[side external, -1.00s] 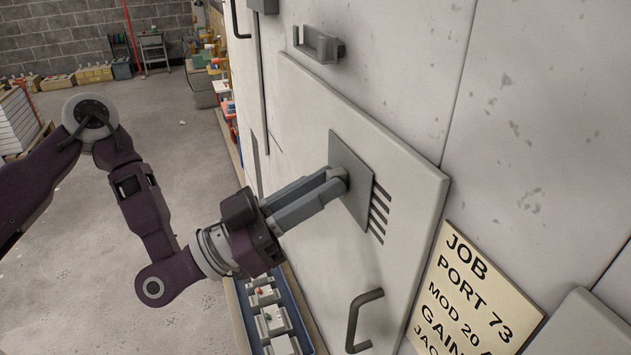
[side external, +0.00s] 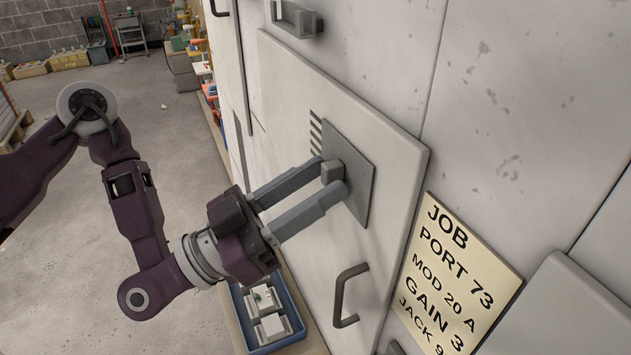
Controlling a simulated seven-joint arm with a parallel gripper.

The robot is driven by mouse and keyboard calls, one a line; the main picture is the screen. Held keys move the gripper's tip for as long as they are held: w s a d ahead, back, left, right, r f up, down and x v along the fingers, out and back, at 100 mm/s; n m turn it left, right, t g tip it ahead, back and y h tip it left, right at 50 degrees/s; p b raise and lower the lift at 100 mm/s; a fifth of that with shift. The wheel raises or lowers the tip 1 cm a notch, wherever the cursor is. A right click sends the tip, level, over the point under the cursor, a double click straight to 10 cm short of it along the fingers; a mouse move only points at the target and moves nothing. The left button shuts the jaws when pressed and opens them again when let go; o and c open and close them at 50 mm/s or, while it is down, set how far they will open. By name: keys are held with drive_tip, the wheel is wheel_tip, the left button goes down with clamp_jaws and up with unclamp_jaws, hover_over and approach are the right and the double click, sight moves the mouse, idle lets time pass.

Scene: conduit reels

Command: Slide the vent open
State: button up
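The vent's dark grey square cover plate (side external: 358,191) lies against a pale grey door panel (side external: 395,140). Several dark vent slots (side external: 316,131) show beside the plate's upper-left edge; any slots behind the plate are hidden. A small grey block-shaped knob (side external: 331,171) sticks out from the plate. My gripper (side external: 328,181) is at the plate with its two fingers spread apart, one on each side of the knob. The knob shows in the gap between them. Whether either finger touches it is hard to tell.
A dark bar handle (side external: 341,296) is on the panel below the plate. A bracket (side external: 297,18) is on the wall above. A job note (side external: 458,275) is at lower right. A blue tray (side external: 268,318) with parts lies below my gripper. Open floor is at left.

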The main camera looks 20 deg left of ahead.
drive_tip(key=v, duration=0.6)
drive_tip(key=shift+s+a, duration=0.25)
drive_tip(key=shift+s, duration=0.05)
drive_tip(key=shift+f, duration=0.1)
